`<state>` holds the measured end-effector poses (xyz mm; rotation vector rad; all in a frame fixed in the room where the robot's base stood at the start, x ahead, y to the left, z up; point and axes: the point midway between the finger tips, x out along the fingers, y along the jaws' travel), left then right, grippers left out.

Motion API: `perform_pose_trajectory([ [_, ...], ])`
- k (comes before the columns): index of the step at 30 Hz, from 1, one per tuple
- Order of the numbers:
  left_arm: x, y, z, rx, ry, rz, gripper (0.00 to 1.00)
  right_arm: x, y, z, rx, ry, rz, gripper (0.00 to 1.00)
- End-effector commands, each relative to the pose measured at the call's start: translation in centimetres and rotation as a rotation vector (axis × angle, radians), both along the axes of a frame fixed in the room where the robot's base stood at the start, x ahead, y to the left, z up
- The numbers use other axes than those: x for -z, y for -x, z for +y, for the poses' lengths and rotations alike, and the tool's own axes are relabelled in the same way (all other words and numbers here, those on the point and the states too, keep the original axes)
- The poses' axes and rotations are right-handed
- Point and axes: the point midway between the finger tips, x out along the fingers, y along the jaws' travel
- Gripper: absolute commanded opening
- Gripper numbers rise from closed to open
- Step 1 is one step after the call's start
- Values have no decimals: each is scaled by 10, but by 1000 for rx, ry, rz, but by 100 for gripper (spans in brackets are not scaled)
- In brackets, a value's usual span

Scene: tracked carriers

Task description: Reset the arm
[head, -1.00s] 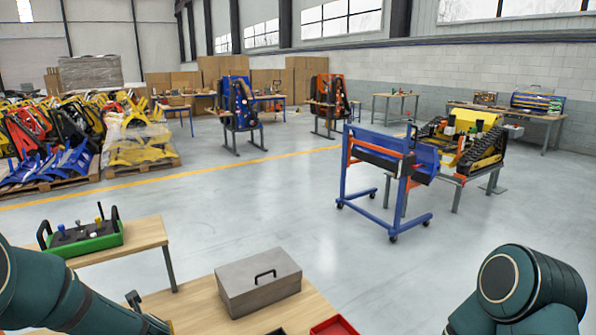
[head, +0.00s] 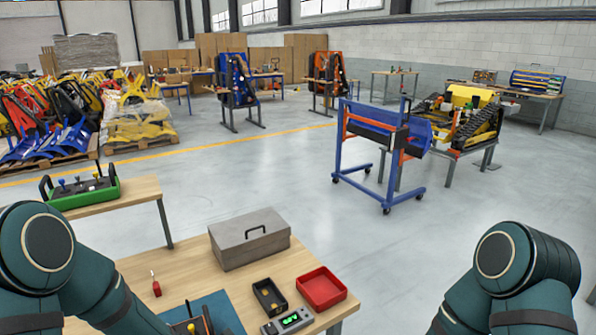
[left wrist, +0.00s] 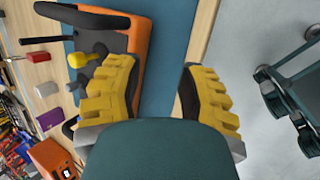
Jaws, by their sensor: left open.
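My left arm (head: 75,270) comes in from the left in the head view, bent down toward the bench, and its gripper is not clearly visible there. In the left wrist view my left gripper (left wrist: 160,70) is open, its two yellow ridged fingers spread with nothing between them. An orange and black console (left wrist: 147,45) with a yellow knob (left wrist: 77,60) lies on a blue mat beside and partly behind the left finger. I cannot tell how far below the fingers it is. My right arm (head: 510,275) is folded at the lower right. Its gripper is out of view.
The wooden bench (head: 185,275) holds a grey toolbox (head: 250,240), a red tray (head: 321,289), a black bin (head: 269,296) and a small meter (head: 287,321). Open floor lies between the bench and a blue wheeled rack (head: 338,150).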

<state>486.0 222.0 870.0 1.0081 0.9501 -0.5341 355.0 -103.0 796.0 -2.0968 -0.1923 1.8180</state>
Motion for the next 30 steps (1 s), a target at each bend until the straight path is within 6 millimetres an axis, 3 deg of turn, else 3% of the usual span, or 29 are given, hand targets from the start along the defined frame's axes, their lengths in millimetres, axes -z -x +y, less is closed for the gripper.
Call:
perform_pose_trajectory([
  [1, 20, 11, -12, 144, -41, 35, 39, 10, 1, 0, -2, 0, 2, 47],
  [6, 64, 48, -51, 686, -177, 99, 39, 26, 4, 1, -9, -2, 8, 47],
  [15, 118, 117, -107, 1550, -329, 50, 39, 50, 8, 2, -18, -3, 19, 47],
  [21, 128, 139, -122, 1811, -366, -10, 39, 56, 10, 3, -21, -4, 22, 47],
  [30, 128, 141, -123, 1843, -373, -20, 39, 55, 10, 2, -22, -4, 23, 47],
])
